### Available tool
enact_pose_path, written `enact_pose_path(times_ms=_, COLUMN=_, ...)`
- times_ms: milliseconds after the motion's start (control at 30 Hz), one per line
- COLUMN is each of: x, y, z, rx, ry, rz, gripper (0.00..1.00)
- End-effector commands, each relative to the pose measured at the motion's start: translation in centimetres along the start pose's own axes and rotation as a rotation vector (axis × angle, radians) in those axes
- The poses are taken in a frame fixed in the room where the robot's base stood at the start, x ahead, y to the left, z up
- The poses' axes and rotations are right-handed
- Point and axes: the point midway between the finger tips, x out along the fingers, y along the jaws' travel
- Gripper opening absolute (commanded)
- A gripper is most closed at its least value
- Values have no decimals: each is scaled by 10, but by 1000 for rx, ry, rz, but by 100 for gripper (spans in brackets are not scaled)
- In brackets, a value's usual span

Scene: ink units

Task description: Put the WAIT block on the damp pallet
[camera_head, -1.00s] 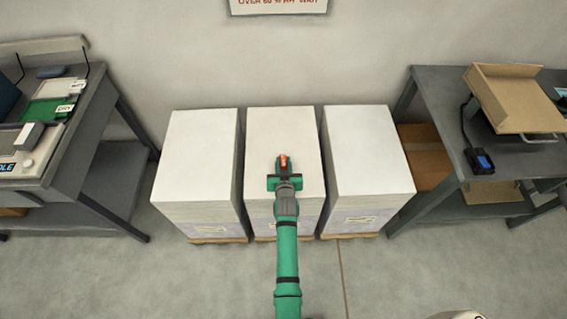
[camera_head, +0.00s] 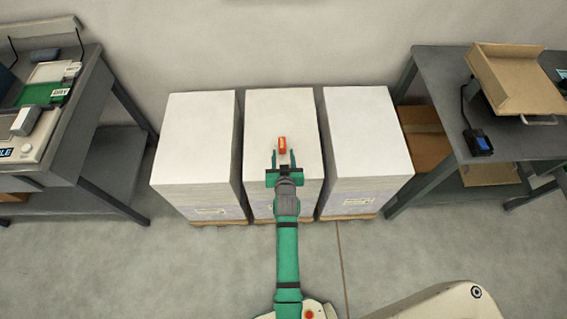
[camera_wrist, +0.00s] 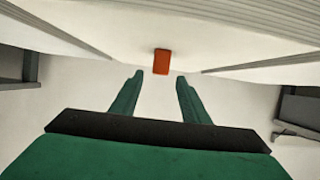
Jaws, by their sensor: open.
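Three tall white pallet stacks stand side by side: a left one (camera_head: 195,140), a middle one (camera_head: 262,110) and a right one (camera_head: 368,140). I cannot tell which is the damp one. A small red-orange block (camera_head: 282,145) rests on top of the middle stack; it also shows in the wrist view (camera_wrist: 162,62). Its lettering is not readable. My gripper (camera_head: 284,158) is open and empty over the middle stack, just on the near side of the block. In the wrist view the block is apart from the fingertips, beyond them.
A left bench (camera_head: 75,150) carries a device and green and white cards, one reading DRY. A right bench (camera_head: 440,100) holds a cardboard tray (camera_head: 515,80) and a small dark device (camera_head: 478,142). Narrow gaps separate the stacks. The floor in front is clear.

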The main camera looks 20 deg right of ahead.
Motion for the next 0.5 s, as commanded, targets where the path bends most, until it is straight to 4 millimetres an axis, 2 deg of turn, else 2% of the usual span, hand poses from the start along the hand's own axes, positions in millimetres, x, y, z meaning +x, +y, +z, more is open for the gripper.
enact_pose_path(times_ms=33, x=-11, y=0, z=1, rx=0, ry=-1, rz=0, gripper=42)
enact_pose_path(times_ms=200, x=-36, y=-1, z=0, rx=-1, ry=0, rz=-1, gripper=42)
enact_pose_path(times_ms=500, x=-52, y=-1, z=0, rx=0, ry=-1, rz=-1, gripper=42)
